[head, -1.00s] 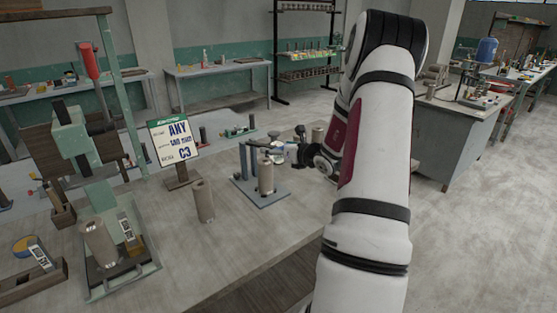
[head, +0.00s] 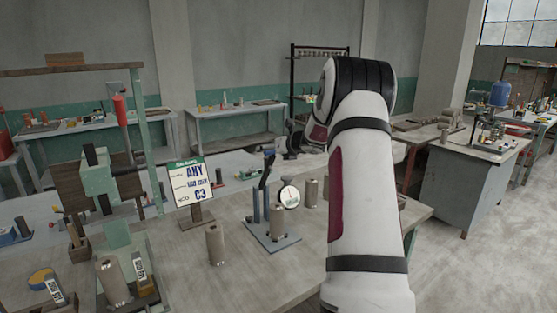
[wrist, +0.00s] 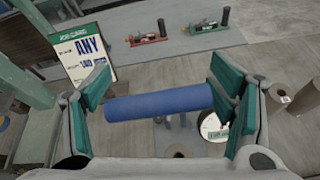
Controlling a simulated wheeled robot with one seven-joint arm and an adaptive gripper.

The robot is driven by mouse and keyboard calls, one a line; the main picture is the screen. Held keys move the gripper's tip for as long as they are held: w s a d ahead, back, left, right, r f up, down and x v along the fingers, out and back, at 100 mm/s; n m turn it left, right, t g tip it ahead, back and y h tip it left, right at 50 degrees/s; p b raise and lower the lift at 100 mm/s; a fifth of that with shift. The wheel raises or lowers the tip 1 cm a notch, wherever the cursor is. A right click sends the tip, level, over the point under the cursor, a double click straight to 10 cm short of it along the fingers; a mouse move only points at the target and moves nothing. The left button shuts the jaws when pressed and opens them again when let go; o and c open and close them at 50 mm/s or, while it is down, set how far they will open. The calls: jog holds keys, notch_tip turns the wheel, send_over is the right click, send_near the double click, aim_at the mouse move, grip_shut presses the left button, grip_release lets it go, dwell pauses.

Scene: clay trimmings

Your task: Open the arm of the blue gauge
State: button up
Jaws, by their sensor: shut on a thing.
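The blue gauge stands on the bench on a flat blue-grey base plate (head: 258,238), with posts and a round white dial (head: 288,197). The dial also shows in the wrist view (wrist: 211,125). Its arm stands raised and slightly tilted, with a blue handle (head: 268,153) at the top. My gripper (wrist: 158,88) is shut on this handle (wrist: 158,107), which lies crosswise between its green pads. A grey-brown cylinder (head: 277,222) stands upright on the plate, below the dial. The fingers are too small to make out in the head view.
Upright cylinders stand left (head: 215,245) and right (head: 311,192) of the gauge. A sign card (head: 193,182) stands behind to the left. A green press frame (head: 142,105) is at the left. Bare bench lies in front of the gauge.

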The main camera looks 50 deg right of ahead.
jog(key=shift+w+a+r, duration=0.1)
jog(key=shift+w+a, duration=0.05)
jog(key=shift+w, duration=0.4)
jog(key=shift+w+a, duration=0.15)
jog(key=shift+w, duration=0.5)
jog(key=shift+w+a+f, duration=0.1)
jog(key=shift+f, duration=0.1)
jog(key=shift+c, duration=0.2)
dwell(0.4)
dwell(0.3)
jog(key=o, duration=1.7)
jog(key=shift+w, duration=0.1)
jog(key=shift+c, duration=0.2)
jog(key=shift+d+r, duration=0.2)
jog(key=shift+s, duration=0.2)
jog(key=shift+d+r, duration=0.1)
